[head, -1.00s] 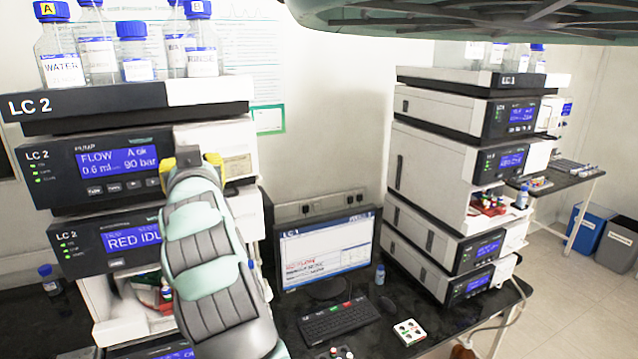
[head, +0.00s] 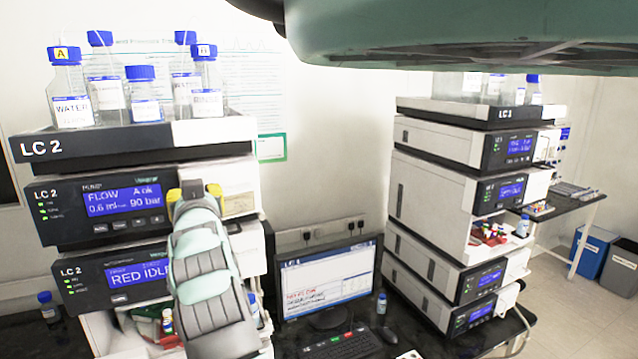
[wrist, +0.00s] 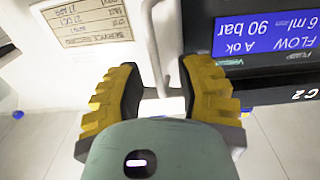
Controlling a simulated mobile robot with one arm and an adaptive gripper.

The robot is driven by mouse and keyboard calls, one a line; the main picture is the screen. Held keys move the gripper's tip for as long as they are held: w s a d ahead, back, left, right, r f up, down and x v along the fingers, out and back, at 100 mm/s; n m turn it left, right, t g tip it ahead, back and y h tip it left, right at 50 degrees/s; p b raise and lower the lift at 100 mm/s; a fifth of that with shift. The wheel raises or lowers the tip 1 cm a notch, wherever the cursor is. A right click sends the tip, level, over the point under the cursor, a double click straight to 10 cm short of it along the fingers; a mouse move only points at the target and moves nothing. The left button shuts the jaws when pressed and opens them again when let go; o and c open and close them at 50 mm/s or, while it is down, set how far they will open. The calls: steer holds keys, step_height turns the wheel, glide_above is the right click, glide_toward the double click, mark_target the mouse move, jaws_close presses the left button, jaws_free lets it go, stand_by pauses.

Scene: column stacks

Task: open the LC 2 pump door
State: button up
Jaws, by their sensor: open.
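The LC 2 pump (head: 75,218) is the second module of the left stack, with a lit FLOW display. Its door (head: 228,174) is the white front panel right of the display, carrying a paper label; it looks shut. In the wrist view, the picture is upside down and the door (wrist: 40,50) is at left. My gripper (head: 194,189) is at the border between display panel and door. Its yellow fingers are open, one on each side of a pale upright bar in the wrist view (wrist: 158,68). Contact with the bar cannot be told.
Several bottles (head: 140,95) stand on top of the LC 2 stack. Below the pump is a RED IDLE module (head: 85,285). A monitor (head: 327,285) and keyboard (head: 345,345) are to the right, then the LC 1 stack (head: 430,190). Open floor lies at far right.

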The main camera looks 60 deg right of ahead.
jaws_close()
steer(key=shift+s+b, duration=0.15)
steer(key=shift+b, duration=0.2)
stand_by(0.3)
